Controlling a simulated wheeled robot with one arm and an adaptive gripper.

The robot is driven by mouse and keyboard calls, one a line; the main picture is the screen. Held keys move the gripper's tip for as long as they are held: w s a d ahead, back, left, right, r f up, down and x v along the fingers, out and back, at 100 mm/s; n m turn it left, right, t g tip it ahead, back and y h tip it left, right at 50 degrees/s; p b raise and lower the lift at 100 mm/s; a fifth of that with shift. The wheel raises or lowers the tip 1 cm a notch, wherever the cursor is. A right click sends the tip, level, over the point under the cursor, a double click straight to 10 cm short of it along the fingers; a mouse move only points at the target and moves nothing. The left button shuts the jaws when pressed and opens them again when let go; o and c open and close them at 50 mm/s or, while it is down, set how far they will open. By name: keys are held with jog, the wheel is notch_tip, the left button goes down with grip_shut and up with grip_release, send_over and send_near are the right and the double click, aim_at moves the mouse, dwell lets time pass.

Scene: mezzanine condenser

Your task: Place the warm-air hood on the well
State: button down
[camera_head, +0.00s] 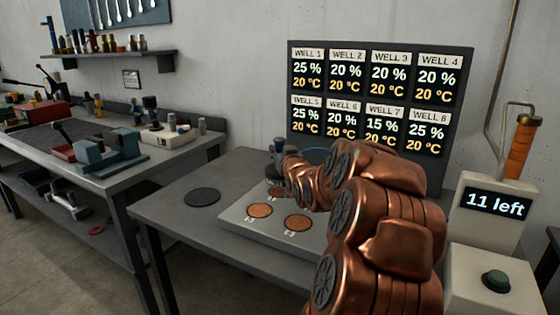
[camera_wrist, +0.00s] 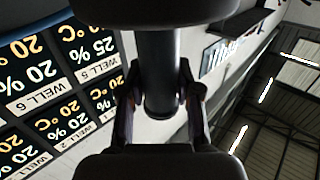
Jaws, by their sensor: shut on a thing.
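In the wrist view my gripper (camera_wrist: 161,95) is shut on a dark grey cylindrical piece (camera_wrist: 158,60), which looks like part of the warm-air hood. In the head view my gripper (camera_head: 284,165) is over the far part of a pale well plate (camera_head: 246,225), mostly behind my copper arm. Copper-coloured round wells show on the plate: one at front left (camera_head: 260,210), one at front right (camera_head: 297,223), and one partly hidden behind them (camera_head: 274,191). My arm hides the plate's right side. I cannot tell whether the held piece touches the plate.
A black disc (camera_head: 202,197) lies on the grey table left of the plate. A readout board (camera_head: 377,100) stands behind, showing 20 °C for all wells and 15 % for well 7. At right are an "11 left" display (camera_head: 497,204), a green button (camera_head: 496,281) and an orange handle (camera_head: 523,148).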

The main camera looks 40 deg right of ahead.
jog(key=shift+f, duration=1.6)
jog(key=shift+f, duration=0.2)
jog(key=c, duration=0.8)
grip_release()
jog(key=shift+r, duration=0.1)
jog(key=shift+s, duration=0.15)
jog(key=v, duration=1.1)
jog(key=shift+s+a+b, duration=0.2)
jog(key=shift+s+b, duration=0.1)
jog(key=shift+b, duration=0.1)
